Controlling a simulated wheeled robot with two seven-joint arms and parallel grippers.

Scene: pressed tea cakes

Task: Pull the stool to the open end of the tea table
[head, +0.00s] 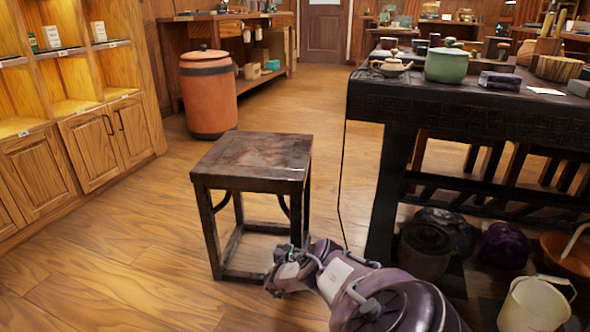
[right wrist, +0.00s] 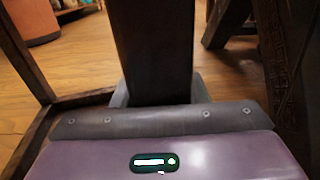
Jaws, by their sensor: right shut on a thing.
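The dark wooden stool (head: 250,158) stands upright on the floor to the left of the tea table (head: 450,110), with a gap of floor between its seat and the table's near-left leg. My right gripper (head: 296,250) comes in from the lower right, low at the stool's near right leg. In the right wrist view, that stool leg (right wrist: 152,50) rises between the fingers of my right gripper (right wrist: 158,95), which is shut on it. The gripper hides the leg's lower part. My left gripper is out of view.
Pots and a cream bucket (head: 535,303) sit on the floor under and beside the table. A terracotta bin (head: 208,92) stands behind the stool, and a wooden cabinet (head: 85,150) lines the left wall. The floor left of the stool is clear.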

